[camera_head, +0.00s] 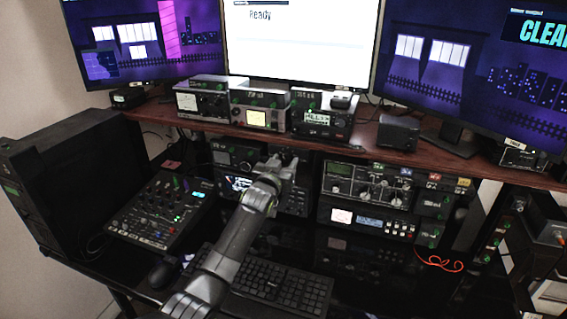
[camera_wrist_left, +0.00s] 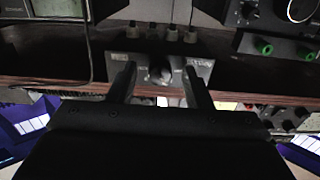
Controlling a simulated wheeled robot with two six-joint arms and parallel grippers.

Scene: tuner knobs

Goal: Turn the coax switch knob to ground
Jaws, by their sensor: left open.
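The coax switch is a small grey box (camera_wrist_left: 204,69) with a rounded knob (camera_wrist_left: 158,74) in the middle of its face, seen in the left wrist view. My left gripper (camera_wrist_left: 160,90) is open, with one finger on each side of the knob. I cannot tell whether the fingers touch it. The knob's pointer and the ground marking are too dark and small to read. In the head view my left gripper (camera_head: 283,160) is at the front edge of the shelf, and it hides the switch there. My right gripper is not in view.
Several radios, including a tuner with a yellow meter (camera_head: 258,117), stand on the wooden shelf (camera_head: 450,160). More radio units (camera_head: 368,188) sit below it. A mixer (camera_head: 160,210) and a keyboard (camera_head: 282,287) lie on the dark desk. Cables with plugs (camera_wrist_left: 171,33) are close to the switch.

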